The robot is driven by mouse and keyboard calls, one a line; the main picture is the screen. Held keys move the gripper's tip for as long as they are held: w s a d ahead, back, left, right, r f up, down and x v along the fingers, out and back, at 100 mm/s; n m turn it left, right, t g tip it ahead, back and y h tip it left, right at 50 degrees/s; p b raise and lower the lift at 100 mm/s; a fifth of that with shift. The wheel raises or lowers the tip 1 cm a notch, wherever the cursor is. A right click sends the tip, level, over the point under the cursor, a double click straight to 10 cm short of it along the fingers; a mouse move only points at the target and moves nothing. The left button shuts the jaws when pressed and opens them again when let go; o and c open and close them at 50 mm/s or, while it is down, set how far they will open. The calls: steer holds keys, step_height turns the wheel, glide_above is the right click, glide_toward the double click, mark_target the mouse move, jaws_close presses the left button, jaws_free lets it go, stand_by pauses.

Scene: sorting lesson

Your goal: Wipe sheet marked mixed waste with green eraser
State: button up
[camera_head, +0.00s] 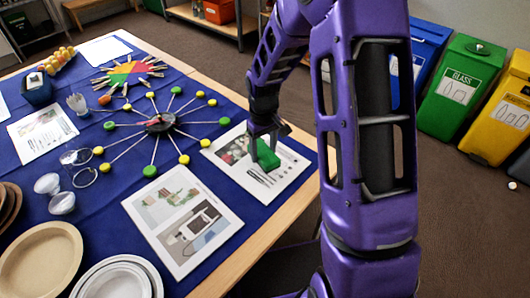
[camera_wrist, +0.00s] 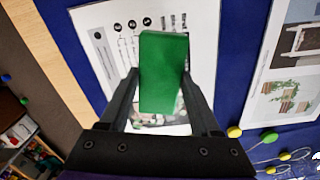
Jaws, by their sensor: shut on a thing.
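My gripper (camera_head: 266,143) is shut on a green eraser (camera_head: 267,160), a block that shows large between the fingers in the wrist view (camera_wrist: 163,75). The eraser is over a white printed sheet (camera_head: 283,186) near the table's right edge. That sheet has a photo and small dark icons, and it also shows behind the eraser in the wrist view (camera_wrist: 205,35). I cannot tell whether the eraser touches the sheet. The eraser and fingers hide part of the print. I cannot read a mixed waste label on any sheet.
A second printed sheet (camera_head: 183,222) lies in front and to the left, on the blue cloth (camera_head: 110,205). A wheel of sticks with green and yellow ends (camera_head: 160,124) stands left of my gripper. Plates (camera_head: 40,262) are at front left. Green (camera_head: 458,85) and yellow bins stand beyond the table.

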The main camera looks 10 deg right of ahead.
steer(key=shift+r+p, duration=1.3)
steer(key=shift+r, duration=0.85)
steer(key=shift+s, duration=0.1)
